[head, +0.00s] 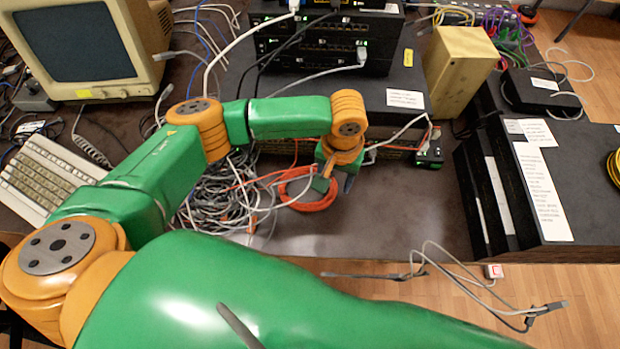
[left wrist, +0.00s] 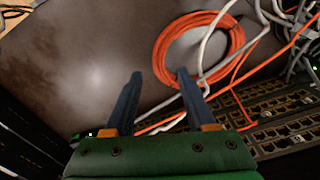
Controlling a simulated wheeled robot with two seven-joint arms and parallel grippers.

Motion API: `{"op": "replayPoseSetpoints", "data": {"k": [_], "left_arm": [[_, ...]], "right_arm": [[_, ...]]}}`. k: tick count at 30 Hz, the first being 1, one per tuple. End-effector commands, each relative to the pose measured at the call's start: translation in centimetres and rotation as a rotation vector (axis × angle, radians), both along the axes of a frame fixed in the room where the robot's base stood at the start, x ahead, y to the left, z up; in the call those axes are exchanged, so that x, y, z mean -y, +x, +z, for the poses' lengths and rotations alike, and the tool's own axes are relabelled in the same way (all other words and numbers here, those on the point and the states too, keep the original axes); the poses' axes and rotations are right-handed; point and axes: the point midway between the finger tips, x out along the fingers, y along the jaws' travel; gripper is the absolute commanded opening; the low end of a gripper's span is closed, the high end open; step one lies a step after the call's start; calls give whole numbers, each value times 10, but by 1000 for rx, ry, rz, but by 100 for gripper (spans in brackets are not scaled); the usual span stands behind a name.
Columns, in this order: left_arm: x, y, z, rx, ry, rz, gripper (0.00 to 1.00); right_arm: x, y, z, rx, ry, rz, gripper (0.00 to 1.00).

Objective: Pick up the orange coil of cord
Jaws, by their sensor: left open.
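The orange coil of cord (head: 312,206) lies on the dark table near its front edge, beside a heap of grey cables. In the left wrist view the coil (left wrist: 160,57) is a flat ring with a grey cable crossing its right side. My left gripper (head: 335,183) is above the coil in the head view and hides part of it. My right gripper is not in view.
A heap of tangled cables (head: 215,195) lies left of the coil. Stacked network switches (head: 325,45) stand behind it. A beige monitor (head: 80,45) and keyboard (head: 45,178) are at the left. Dark cases with paper labels (head: 540,190) stand at the right. The table right of the coil (head: 415,215) is clear.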

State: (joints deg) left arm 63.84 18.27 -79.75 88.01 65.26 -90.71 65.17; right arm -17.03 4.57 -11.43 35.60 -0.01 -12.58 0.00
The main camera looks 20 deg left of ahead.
Motion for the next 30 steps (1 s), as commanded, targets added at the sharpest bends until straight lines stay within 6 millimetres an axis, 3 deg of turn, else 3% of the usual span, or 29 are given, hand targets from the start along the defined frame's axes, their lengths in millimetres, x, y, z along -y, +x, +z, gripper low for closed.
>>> {"op": "replayPoseSetpoints", "data": {"k": [6,14,20,30], "left_arm": [[0,-1,-40,0,0,-2,56],[0,-1,-45,3,-2,-4,56],[0,-1,-45,3,-2,-4,2],[0,-1,-44,3,-2,-4,0]], "right_arm": [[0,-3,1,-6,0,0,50],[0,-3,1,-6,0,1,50],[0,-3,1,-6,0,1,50],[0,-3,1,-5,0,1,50]]}}
